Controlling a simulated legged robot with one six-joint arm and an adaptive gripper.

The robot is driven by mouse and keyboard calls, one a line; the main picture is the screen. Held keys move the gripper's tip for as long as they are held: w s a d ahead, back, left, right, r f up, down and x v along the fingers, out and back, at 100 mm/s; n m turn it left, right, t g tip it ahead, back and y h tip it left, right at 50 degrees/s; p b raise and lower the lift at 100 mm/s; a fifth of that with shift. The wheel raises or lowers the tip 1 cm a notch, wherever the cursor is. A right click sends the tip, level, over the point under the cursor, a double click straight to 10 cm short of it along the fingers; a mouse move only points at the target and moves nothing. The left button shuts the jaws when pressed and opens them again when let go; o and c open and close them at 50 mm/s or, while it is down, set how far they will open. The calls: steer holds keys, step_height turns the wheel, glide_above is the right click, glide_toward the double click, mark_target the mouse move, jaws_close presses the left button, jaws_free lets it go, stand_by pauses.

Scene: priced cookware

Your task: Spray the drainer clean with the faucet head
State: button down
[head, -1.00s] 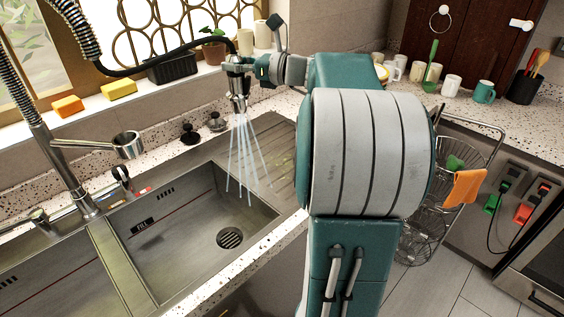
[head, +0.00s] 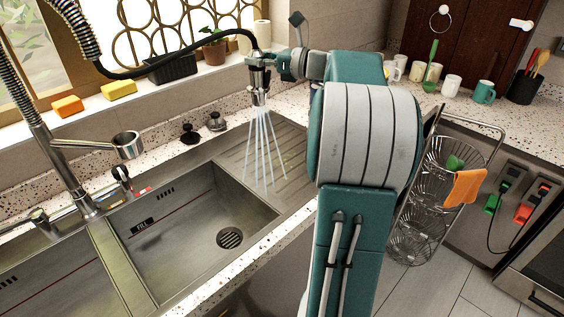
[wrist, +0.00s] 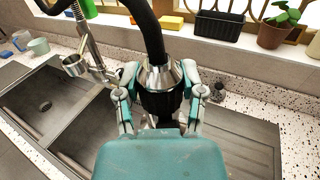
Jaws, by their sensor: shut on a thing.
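My gripper (head: 260,62) is shut on the faucet head (head: 259,88), a chrome and black sprayer on a black hose. The wrist view shows the faucet head (wrist: 160,88) between my two fingers. It points down and sprays several pale water streams (head: 264,150). The streams fall onto the drainer (head: 290,172), the grooved metal area right of the sink basin. A few small yellowish spots show on the drainer near the streams. In the wrist view the drainer (wrist: 235,150) is partly hidden behind my gripper.
The sink basin (head: 165,255) lies left of the drainer. The spring faucet column with an empty ring holder (head: 127,145) stands at the left. Two dark knobs (head: 190,134) sit behind the basin. Mugs (head: 484,92) stand on the right counter, and a wire basket rack (head: 425,205) stands below it.

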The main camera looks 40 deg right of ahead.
steer(key=shift+d, duration=3.8)
steer(key=a+r, duration=0.1)
steer(key=a, duration=3.7)
steer(key=shift+w+a+r, duration=0.3)
steer(key=shift+w, duration=0.1)
steer(key=shift+w, duration=0.1)
steer(key=w, duration=0.7)
steer(key=shift+w+d, duration=0.15)
steer(key=shift+w, duration=0.05)
